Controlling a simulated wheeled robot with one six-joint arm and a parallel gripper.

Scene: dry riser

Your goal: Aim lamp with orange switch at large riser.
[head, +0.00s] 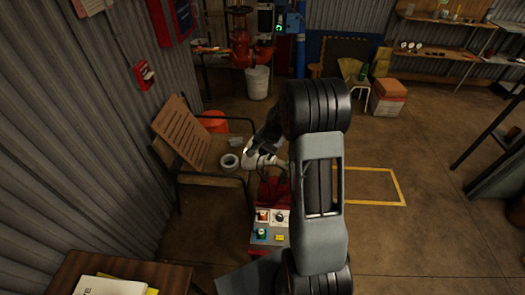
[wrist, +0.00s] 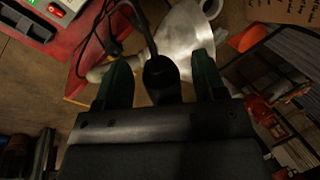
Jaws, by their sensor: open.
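A lamp with a pale metal shade (wrist: 188,42) and a dark round neck (wrist: 158,74) is in the wrist view, just ahead of my gripper. My gripper (wrist: 161,62) is open, with its green fingers on either side of the dark neck. I cannot tell whether they touch it. In the head view the pale shade (head: 251,158) shows beside the chair seat, partly hidden by my arm. An orange switch on the lamp cannot be made out. A large red riser pipe (head: 240,48) stands at the back wall.
A white bucket (head: 258,82) stands near the riser.

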